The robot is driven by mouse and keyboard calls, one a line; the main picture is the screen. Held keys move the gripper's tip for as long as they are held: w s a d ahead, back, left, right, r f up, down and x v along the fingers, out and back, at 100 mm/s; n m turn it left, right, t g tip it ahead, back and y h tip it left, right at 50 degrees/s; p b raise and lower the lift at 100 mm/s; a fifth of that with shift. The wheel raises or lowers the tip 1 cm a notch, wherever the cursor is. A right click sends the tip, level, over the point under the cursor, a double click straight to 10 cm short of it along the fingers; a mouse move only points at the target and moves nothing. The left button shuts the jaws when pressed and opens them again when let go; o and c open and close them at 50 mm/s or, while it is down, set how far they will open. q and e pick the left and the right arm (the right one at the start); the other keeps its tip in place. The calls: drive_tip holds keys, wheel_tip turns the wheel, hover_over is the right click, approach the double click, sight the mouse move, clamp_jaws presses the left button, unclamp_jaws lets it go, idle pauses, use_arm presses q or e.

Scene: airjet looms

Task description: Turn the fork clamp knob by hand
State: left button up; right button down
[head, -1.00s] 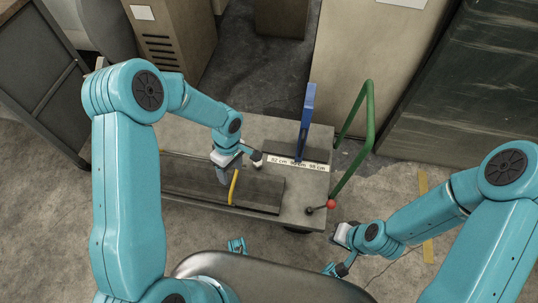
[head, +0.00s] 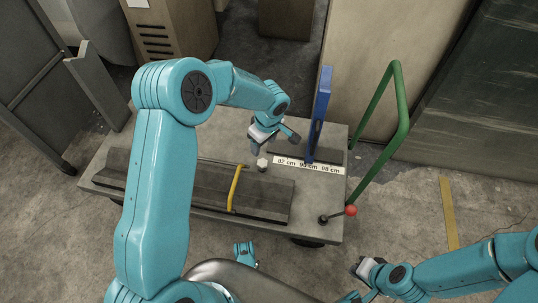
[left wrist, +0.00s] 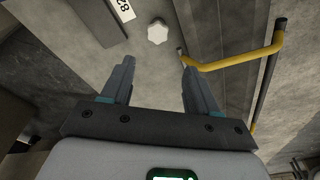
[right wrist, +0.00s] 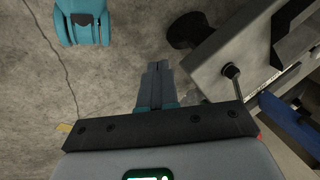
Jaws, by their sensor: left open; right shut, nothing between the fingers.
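The fork clamp knob is a small pale lobed knob (head: 262,163) on the grey cart top, beside the white scale strip. In the left wrist view the knob (left wrist: 157,31) lies beyond my fingertips, in line with the gap between them. My left gripper (head: 274,143) is open and empty, just behind the knob in the head view and apart from it. Its two spread fingers also show in the left wrist view (left wrist: 158,64). My right gripper (right wrist: 157,66) is shut and empty, over the floor beside the cart. Nothing hides the knob.
A yellow handle (head: 236,188) stands left of the knob on a dark bar. A blue upright (head: 319,115) and a green rail (head: 376,140) rise at the right. A red-balled lever (head: 350,210) juts from the cart's right end. The scale strip (head: 308,165) reads 82, 90, 98 cm.

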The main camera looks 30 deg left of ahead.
use_arm(q)
drive_tip(key=f+b, duration=0.1)
drive_tip(key=f, duration=0.1)
drive_tip(key=f+b, duration=0.2)
drive_tip(key=shift+w+d, duration=0.15)
drive_tip(key=shift+d, duration=0.05)
drive_tip(key=f+b, duration=0.1)
drive_tip(key=f, duration=0.1)
drive_tip(key=f+b, duration=0.1)
drive_tip(key=f, duration=0.2)
drive_tip(key=a+f+b, duration=0.1)
drive_tip(key=f, duration=0.2)
drive_tip(key=shift+w, duration=0.2)
drive_tip(key=shift+r, duration=0.2)
use_arm(e)
wheel_tip(320, 180, down, 7)
drive_tip(key=w+t, duration=0.1)
drive_tip(key=w, duration=0.1)
drive_tip(key=shift+d, duration=0.35)
use_arm(q)
drive_tip(key=shift+f, duration=0.1)
use_arm(e)
drive_tip(key=shift+w, duration=0.1)
use_arm(q)
drive_tip(key=c, duration=0.8)
drive_tip(key=shift+o, duration=0.2)
